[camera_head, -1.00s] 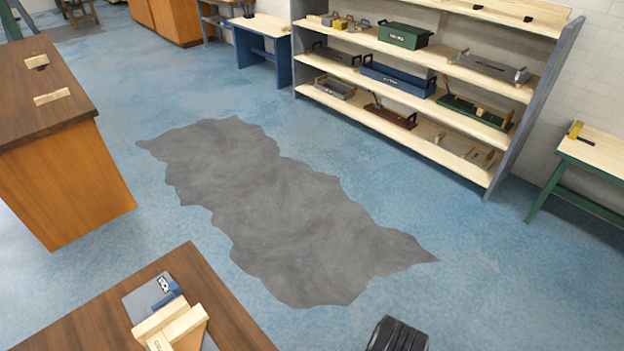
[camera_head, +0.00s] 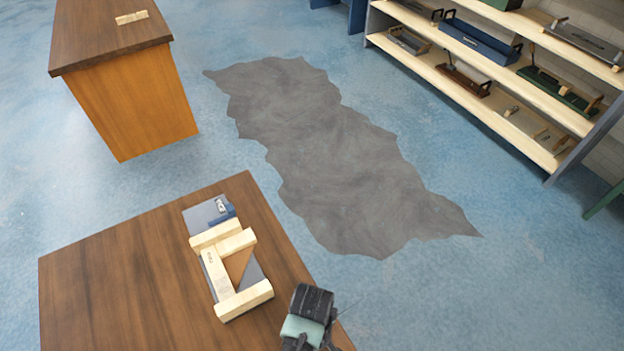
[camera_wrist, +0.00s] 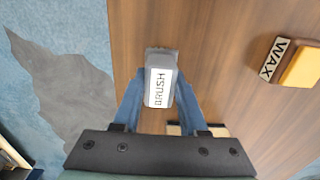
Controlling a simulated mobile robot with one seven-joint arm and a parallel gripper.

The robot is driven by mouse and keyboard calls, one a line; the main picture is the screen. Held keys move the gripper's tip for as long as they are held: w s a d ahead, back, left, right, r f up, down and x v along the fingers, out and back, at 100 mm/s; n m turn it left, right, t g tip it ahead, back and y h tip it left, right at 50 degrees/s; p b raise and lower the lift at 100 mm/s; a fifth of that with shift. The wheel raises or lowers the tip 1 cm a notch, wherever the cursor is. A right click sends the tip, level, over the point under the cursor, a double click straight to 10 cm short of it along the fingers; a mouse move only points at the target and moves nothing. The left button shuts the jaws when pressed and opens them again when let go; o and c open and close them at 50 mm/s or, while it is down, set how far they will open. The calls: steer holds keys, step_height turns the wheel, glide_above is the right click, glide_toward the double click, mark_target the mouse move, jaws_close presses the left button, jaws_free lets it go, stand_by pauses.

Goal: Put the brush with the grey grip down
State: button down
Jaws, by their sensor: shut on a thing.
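The brush (camera_wrist: 160,82), grey with a white label reading BRUSH, is between the two blue fingers of my gripper (camera_wrist: 159,92) in the wrist view. My gripper is shut on it. Behind it in that view is the brown wooden tabletop (camera_wrist: 225,75); I cannot tell how high the brush is above it. In the head view my dark gripper and wrist (camera_head: 308,312) are at the right edge of the near table (camera_head: 120,280). The brush itself cannot be made out there.
A block labelled WAX (camera_wrist: 291,61) lies on the tabletop in the wrist view. A wooden frame assembly (camera_head: 225,270) and a grey plate with a blue part (camera_head: 210,214) lie on the near table. Its left part is bare. Another bench (camera_head: 130,75) and a shelf (camera_head: 510,120) stand beyond.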

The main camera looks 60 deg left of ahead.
steer(key=shift+f, duration=1.2)
steer(key=shift+f, duration=0.2)
steer(key=shift+c, duration=2.2)
jaws_free()
steer(key=shift+r, duration=0.15)
step_height(320, 180, up, 12)
steer(key=shift+r, duration=0.1)
